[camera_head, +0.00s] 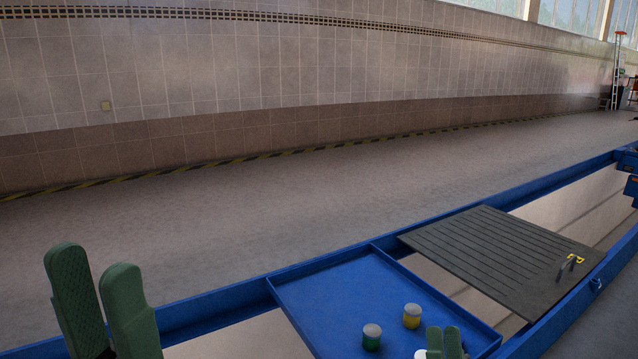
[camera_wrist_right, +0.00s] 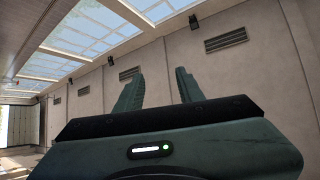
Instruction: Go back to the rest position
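My left gripper (camera_head: 92,260) rises at the lower left of the head view, its two green fingers apart with nothing between them. My right gripper (camera_head: 443,330) shows only its fingertips at the bottom of the head view, in front of the blue tray (camera_head: 330,290). In the right wrist view my right gripper (camera_wrist_right: 158,80) has its two fingers apart and empty, with wall and ceiling windows behind. No sliding jack can be made out for certain.
On the tray stand a green jar (camera_head: 371,338) and a yellow jar (camera_head: 412,317); a white round thing (camera_head: 420,354) is partly hidden by the right fingers. A blue frame (camera_head: 530,190) surrounds these.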

